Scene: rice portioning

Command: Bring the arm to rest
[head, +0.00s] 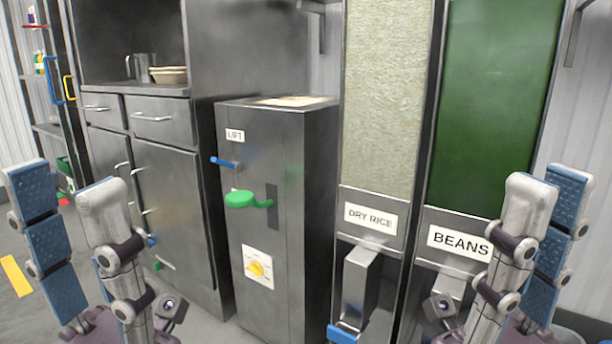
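My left gripper (72,190) is at the lower left of the head view. Its fingers point up and stand apart, with nothing between them. My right gripper (550,182) is at the lower right, in front of the beans dispenser. Its fingers also point up, with a narrower gap seen between them, and I see nothing held. Neither gripper touches the furniture as far as I can see. The lower parts of both grippers run out of the bottom of the picture.
A grey metal lift cabinet (305,220) with a green lever (240,199) stands in the middle. The dry rice dispenser (385,100) and beans dispenser (500,100) stand right of it. A cupboard (180,215) with a mug (141,67) and bowls (168,74) stands left.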

